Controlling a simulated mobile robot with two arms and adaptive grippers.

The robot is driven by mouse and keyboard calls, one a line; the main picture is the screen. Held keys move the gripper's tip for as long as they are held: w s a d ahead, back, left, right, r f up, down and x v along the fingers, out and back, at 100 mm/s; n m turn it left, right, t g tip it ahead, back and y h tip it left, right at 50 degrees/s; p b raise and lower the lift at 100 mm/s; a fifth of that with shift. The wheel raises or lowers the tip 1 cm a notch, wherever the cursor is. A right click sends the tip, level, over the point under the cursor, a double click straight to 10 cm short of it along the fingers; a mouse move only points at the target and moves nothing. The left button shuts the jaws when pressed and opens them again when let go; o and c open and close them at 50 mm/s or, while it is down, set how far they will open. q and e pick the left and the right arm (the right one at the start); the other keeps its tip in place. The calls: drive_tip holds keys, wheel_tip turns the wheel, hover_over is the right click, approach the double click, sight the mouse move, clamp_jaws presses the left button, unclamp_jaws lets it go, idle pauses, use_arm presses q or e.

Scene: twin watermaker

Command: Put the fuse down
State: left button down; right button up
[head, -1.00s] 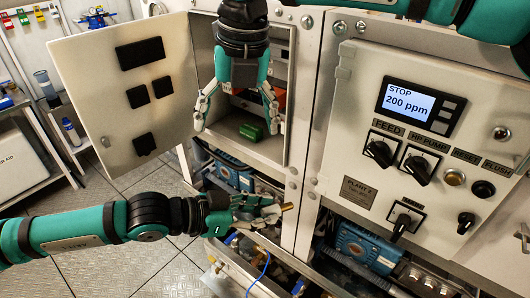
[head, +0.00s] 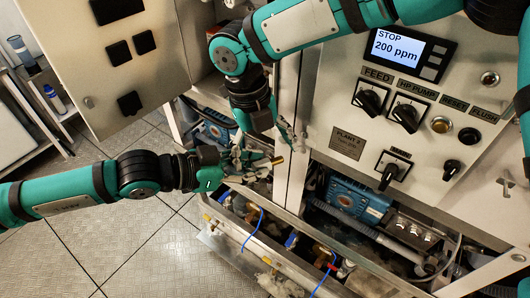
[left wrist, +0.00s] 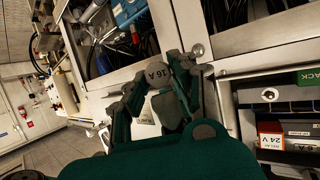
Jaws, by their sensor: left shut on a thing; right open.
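My left gripper (head: 262,162) reaches in from the left and is shut on the fuse (head: 277,160), whose brass end sticks out to the right of the fingers. In the left wrist view the fuse (left wrist: 157,74) shows a grey end marked 16 A between the fingers. My right gripper (head: 264,146) comes down from above with its fingers spread, close above and behind the left one. I cannot tell whether the two grippers touch. The right fingertips are partly hidden.
The open cabinet door (head: 95,60) stands at the left. The control panel (head: 430,110) fills the right. Below is an open bay with a blue pump unit (head: 350,195), pipes and a blue cable (head: 255,228). Bare floor (head: 130,240) lies at lower left.

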drive_tip(key=shift+d+f, duration=0.15)
drive_tip(key=shift+f, duration=0.65)
drive_tip(key=shift+c, duration=0.3)
drive_tip(key=c, duration=1.1)
use_arm(q)
drive_tip(key=c, duration=1.5)
unclamp_jaws()
use_arm(e)
drive_tip(key=shift+c, duration=1.3)
use_arm(q)
drive_tip(key=o, duration=0.5)
use_arm(e)
clamp_jaws()
use_arm(q)
drive_tip(key=shift+a, duration=0.1)
